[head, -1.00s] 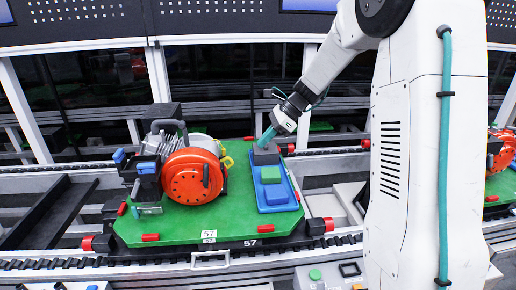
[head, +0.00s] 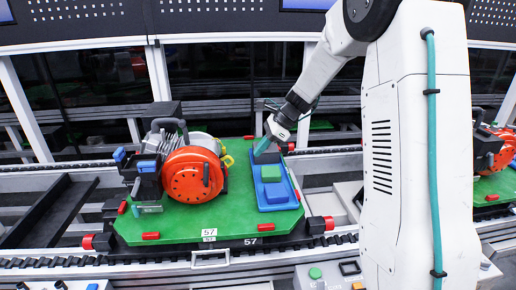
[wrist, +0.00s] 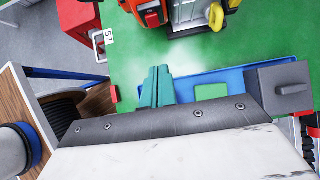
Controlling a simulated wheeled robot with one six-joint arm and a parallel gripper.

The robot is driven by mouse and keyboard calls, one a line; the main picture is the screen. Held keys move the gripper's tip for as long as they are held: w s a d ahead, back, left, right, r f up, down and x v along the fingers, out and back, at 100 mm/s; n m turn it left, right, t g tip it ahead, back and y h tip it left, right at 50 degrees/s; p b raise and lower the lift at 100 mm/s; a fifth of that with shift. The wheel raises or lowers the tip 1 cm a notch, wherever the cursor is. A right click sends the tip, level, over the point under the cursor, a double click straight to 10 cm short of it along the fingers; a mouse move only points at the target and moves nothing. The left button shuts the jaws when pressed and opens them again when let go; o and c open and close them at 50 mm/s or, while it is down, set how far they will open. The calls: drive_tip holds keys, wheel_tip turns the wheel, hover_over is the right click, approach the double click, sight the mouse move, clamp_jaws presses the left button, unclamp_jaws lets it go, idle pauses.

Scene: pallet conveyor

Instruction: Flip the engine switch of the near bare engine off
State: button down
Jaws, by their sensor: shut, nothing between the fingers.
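The near engine (head: 192,172) has a round orange-red cover and stands on a green pallet (head: 185,225) labelled 57. Its lower part shows at the top of the wrist view, with a red part bearing a small brighter block (wrist: 152,18); I cannot tell whether this is the engine switch or how it is set. My gripper (head: 264,148) has teal fingers, shut and empty, over the blue tray (head: 293,193) to the right of the engine. In the wrist view the shut fingers (wrist: 157,85) point toward the engine, apart from it.
The tray holds a green block (head: 271,173) and a grey block (wrist: 285,88). A second orange engine (head: 497,150) stands on another pallet at the far right. Conveyor rails run in front and behind. Green pallet surface between tray and engine is clear.

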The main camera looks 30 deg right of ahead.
sight(226, 171)
drive_tip(key=w+a+f, duration=0.3)
drive_tip(key=a+f, duration=0.3)
drive_tip(key=a, duration=0.1)
drive_tip(key=shift+a, duration=0.3)
